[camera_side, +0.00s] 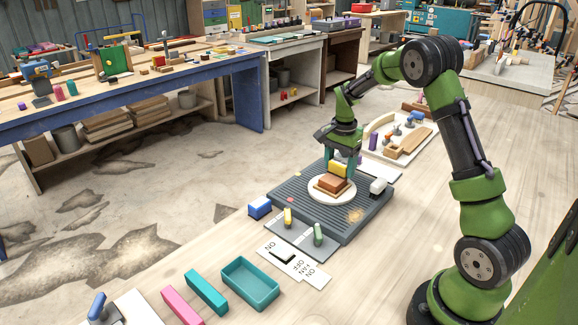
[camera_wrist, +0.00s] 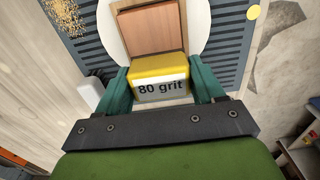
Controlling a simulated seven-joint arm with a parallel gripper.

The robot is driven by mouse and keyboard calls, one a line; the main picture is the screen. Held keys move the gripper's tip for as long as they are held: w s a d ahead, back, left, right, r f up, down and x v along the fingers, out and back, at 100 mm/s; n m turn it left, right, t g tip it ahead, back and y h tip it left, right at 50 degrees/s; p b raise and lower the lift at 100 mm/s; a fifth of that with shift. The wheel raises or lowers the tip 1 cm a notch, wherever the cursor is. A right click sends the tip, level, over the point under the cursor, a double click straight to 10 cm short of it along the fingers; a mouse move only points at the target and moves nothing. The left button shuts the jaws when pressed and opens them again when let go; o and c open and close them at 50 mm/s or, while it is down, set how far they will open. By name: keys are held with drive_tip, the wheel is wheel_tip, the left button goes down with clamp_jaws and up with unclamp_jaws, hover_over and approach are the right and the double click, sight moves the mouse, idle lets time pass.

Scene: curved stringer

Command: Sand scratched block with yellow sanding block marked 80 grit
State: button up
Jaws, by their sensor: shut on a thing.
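A yellow sanding block (camera_wrist: 160,82) with a white face marked "80 grit" is between the two teal fingers of my gripper (camera_wrist: 160,92) in the wrist view. My gripper (camera_side: 338,170) is shut on it. In the side view the yellow block (camera_side: 337,169) is partly hidden by the fingers. A brown wooden block (camera_side: 331,185) lies on a round white disc; it also shows in the wrist view (camera_wrist: 157,28), just beyond the yellow block. Whether the sanding block touches it is unclear. I cannot make out scratches on it.
The white disc (camera_side: 320,194) sits on a grey ribbed downdraft bench (camera_side: 366,214). Sawdust (camera_side: 354,215) lies on its front. A blue block (camera_side: 260,208), a white block (camera_side: 378,187) and ON/OFF fan labels (camera_side: 297,265) are close by. Teal (camera_side: 250,283) and pink (camera_side: 182,305) pieces lie further front.

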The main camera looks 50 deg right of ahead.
drive_tip(key=shift+s+a, duration=0.15)
drive_tip(key=shift+a, duration=3.25)
drive_tip(key=shift+d, duration=3.45)
drive_tip(key=shift+a, duration=3.45)
drive_tip(key=shift+d, duration=3.5)
drive_tip(key=shift+a+r, duration=0.1)
drive_tip(key=shift+r, duration=4.05)
drive_tip(key=shift+w+a, duration=0.1)
drive_tip(key=shift+w, duration=0.1)
